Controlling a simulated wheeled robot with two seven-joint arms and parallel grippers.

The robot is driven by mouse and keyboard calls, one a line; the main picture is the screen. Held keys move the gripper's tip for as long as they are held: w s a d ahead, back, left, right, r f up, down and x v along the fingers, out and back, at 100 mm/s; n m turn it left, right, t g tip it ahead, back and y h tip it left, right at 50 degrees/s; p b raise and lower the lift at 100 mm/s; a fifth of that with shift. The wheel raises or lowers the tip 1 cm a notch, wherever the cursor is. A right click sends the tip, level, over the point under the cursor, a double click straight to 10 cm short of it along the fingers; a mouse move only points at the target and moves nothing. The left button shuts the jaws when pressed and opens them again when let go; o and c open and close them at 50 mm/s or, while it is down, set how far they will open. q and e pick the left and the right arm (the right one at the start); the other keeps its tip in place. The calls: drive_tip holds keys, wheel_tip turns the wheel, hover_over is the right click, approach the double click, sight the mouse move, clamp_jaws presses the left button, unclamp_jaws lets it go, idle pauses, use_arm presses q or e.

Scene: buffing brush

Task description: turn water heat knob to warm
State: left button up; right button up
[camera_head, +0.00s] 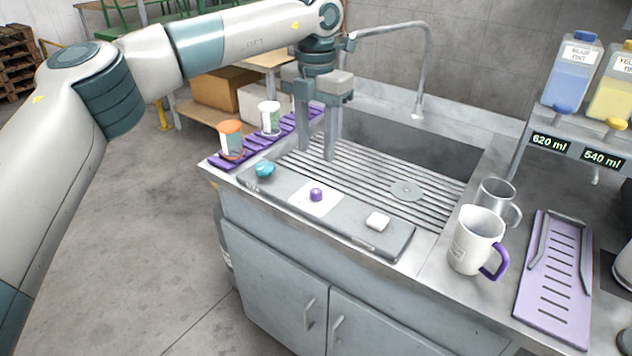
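A grey panel strip (345,222) lies along the front edge of the sink counter. On it are a teal knob-like piece (264,169) at the left, a small purple knob (316,195) on a white square plate (322,207) in the middle, and a white block-like piece (377,221) at the right. I cannot read which one sets water heat. My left gripper (316,154) points down over the left part of the ribbed sink grate, behind the panel. Its two fingers are apart with nothing visible between them, and it touches no knob. My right gripper is not in view.
A purple slatted rack with an orange-lidded cup (231,139) and a white cup (269,118) is at the left. The faucet (427,70) arches over the sink. A white mug (476,240), metal cup (496,200) and lilac tray (533,297) occupy the right counter.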

sight(316, 190)
use_arm(q)
wheel_tip(316, 190, down, 11)
drive_tip(key=shift+r+p, duration=0.15)
drive_tip(key=shift+p, duration=0.65)
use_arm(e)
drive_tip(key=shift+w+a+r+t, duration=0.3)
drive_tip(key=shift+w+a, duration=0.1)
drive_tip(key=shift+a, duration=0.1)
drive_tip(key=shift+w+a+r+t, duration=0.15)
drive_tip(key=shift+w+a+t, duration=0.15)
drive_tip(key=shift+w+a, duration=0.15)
use_arm(q)
drive_tip(key=shift+c, duration=0.2)
clamp_jaws()
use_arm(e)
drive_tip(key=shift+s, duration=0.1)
